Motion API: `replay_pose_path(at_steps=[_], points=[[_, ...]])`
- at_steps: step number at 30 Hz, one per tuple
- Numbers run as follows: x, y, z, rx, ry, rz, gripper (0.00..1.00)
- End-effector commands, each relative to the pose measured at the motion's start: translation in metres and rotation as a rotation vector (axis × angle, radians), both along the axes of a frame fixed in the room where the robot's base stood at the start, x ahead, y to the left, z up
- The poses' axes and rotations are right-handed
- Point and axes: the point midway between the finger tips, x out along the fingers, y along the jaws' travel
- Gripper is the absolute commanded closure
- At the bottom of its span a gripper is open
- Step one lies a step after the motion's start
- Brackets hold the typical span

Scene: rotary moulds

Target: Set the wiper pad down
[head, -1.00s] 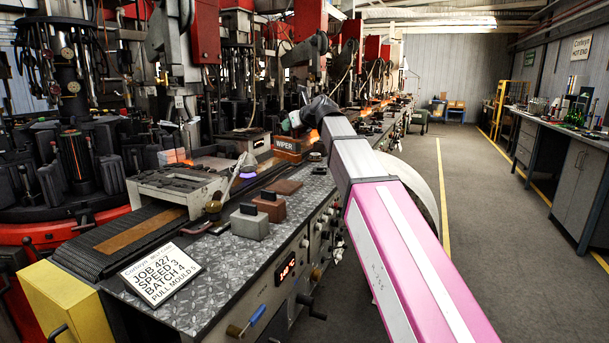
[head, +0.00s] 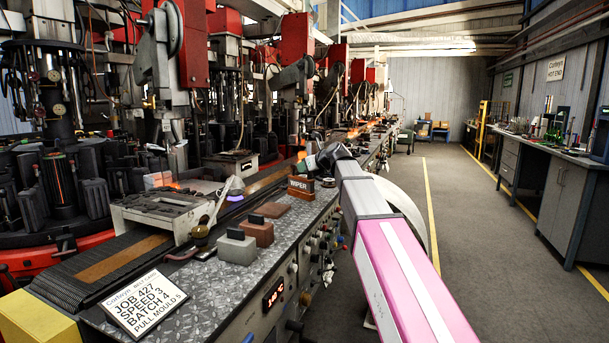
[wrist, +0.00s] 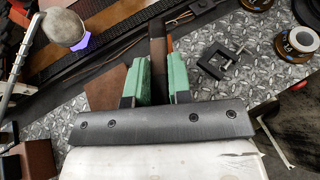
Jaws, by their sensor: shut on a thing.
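The wiper pad (head: 301,187) is an orange-brown block with a dark top and a "WIPER" label. My gripper (head: 312,166) is shut on it from above, at the long patterned metal bench top (head: 180,300). In the wrist view my gripper's green fingers (wrist: 160,84) clamp the narrow dark pad (wrist: 158,58) between them. A flat brown mat (head: 275,208) lies on the bench top beside the pad; it also shows left of the fingers in the wrist view (wrist: 105,88). I cannot tell whether the pad touches the bench top.
Grey (head: 237,248) and brown (head: 258,231) blocks stand nearer on the bench top, by a job sign (head: 145,298). A black clamp-like part (wrist: 225,62) and round parts (wrist: 298,40) lie right of the fingers. The moulding machine is on the left; open floor is on the right.

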Motion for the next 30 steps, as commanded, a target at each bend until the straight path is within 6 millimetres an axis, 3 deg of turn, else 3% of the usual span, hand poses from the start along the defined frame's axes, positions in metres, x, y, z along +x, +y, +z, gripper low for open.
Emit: replay_pose_path(at_steps=[6,16,17,19,30], points=[[-0.001,0.000,-0.025,0.001,0.000,0.000,1.00],[0.000,0.000,-0.027,0.002,-0.001,0.000,1.00],[0.000,0.000,-0.028,0.001,-0.001,0.000,0.78],[0.000,0.000,-0.027,0.001,-0.001,0.000,0.56],[-0.002,-0.001,-0.025,0.000,-0.001,-0.001,0.56]])
